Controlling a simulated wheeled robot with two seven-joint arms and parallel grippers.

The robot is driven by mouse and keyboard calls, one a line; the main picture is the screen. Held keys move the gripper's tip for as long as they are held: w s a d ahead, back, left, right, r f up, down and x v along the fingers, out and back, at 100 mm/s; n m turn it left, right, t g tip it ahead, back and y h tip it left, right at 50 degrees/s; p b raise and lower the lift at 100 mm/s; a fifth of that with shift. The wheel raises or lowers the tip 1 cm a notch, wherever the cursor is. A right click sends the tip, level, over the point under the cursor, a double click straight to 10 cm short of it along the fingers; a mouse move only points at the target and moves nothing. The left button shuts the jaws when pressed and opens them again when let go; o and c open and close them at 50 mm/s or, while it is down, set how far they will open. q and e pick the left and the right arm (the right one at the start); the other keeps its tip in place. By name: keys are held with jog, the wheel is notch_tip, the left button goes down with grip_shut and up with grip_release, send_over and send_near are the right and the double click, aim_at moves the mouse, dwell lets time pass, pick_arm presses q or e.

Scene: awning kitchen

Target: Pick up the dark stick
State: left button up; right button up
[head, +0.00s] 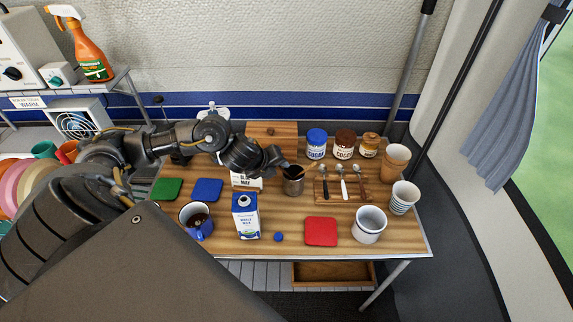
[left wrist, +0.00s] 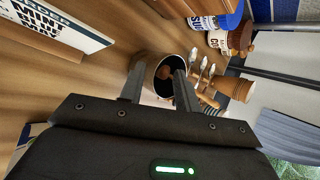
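A grey metal cup (head: 292,186) stands on the wooden table. A brown stick end (left wrist: 163,72) shows in its dark mouth in the left wrist view; I cannot tell whether this is the dark stick or another one. My left gripper (head: 285,167) is right over the cup's rim in the head view. In the left wrist view its two fingers (left wrist: 158,86) are well apart, one toward each side of the cup (left wrist: 148,64), with nothing clearly gripped. The gripper hides part of the cup's mouth. My right gripper is not in view.
A spoon rack (head: 342,190) stands right of the cup, with jars (head: 344,145) behind. A milk carton (head: 245,216) and blue mug (head: 197,222) are in front-left. Cups (head: 395,161) line the right edge.

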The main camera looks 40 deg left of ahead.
pick_arm(q)
jog(key=shift+w+f, duration=0.3)
jog(key=shift+f, duration=0.1)
grip_shut()
jog(key=shift+r, duration=0.1)
